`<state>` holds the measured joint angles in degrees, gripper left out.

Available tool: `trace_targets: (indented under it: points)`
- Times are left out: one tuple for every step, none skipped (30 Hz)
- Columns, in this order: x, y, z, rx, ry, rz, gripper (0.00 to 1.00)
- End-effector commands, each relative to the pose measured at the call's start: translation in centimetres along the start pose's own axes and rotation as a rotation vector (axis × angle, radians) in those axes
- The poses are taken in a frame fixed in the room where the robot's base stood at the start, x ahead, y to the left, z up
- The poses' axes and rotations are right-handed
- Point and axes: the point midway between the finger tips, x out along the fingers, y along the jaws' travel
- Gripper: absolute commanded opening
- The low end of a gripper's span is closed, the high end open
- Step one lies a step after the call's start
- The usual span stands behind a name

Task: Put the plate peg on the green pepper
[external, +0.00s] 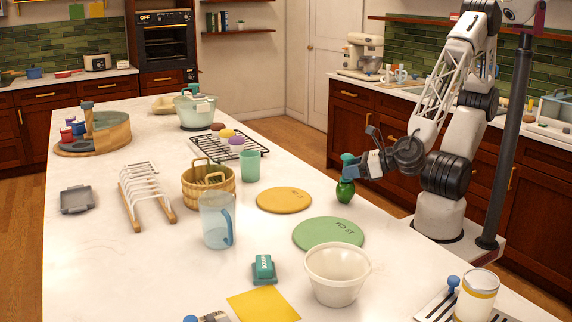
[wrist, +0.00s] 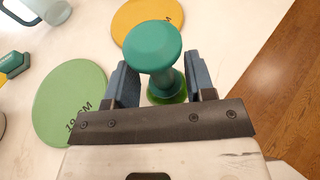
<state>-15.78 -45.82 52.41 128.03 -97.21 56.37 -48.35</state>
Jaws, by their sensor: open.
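The green pepper (external: 345,191) stands on the counter near its right edge, in front of my arm. The plate peg (external: 348,159), teal with a round flat head and narrower stem, is upright on top of the pepper, seemingly touching it. In the wrist view the peg (wrist: 152,47) hides most of the pepper (wrist: 168,97), whose green edge shows below it. My gripper (external: 357,165) is open at the peg's height. In the wrist view my gripper's fingers (wrist: 163,80) stand on either side of the peg's stem, with gaps visible.
A yellow disc (external: 284,200) and a green disc (external: 328,235) lie left of and in front of the pepper. A white bowl (external: 337,275), a clear pitcher (external: 217,220) and a teal cup (external: 250,166) stand nearby. A white plate rack (external: 147,190) is further left.

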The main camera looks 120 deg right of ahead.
Motion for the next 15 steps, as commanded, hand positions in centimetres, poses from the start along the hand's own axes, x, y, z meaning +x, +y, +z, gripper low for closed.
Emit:
trace_targets:
  points:
    - [-0.4,0.0,0.0,-0.001,0.0,0.002,0.5]
    - [-0.7,0.0,-0.1,-0.001,0.001,0.002,0.5]
    - [-1.0,0.0,-0.1,-0.002,0.002,0.002,0.5]
    - [-1.2,0.0,-0.1,-0.002,0.001,0.003,0.5]
    - [-1.4,0.0,-0.1,-0.002,0.001,0.002,0.5]
    - [-1.7,0.0,0.0,-0.002,0.0,0.002,0.5]
    - [-2.0,0.0,0.0,-0.002,0.0,0.002,0.5]
    - [-2.2,0.1,0.0,-0.001,0.001,0.002,0.5]
    - [-2.5,0.0,-0.1,-0.001,0.001,0.002,0.5]
    - [-2.7,0.0,-0.1,-0.001,0.001,0.002,0.5]
    - [-3.0,0.0,-0.1,-0.002,0.001,0.003,0.5]
    - [-3.3,0.0,-0.1,-0.002,0.001,0.003,0.5]
    - [-3.5,0.0,-0.1,-0.001,0.001,0.002,0.5]
    - [-3.7,0.0,-0.1,-0.001,0.001,0.001,0.5]
    - [-4.0,0.0,-0.1,-0.001,0.001,0.002,0.5]
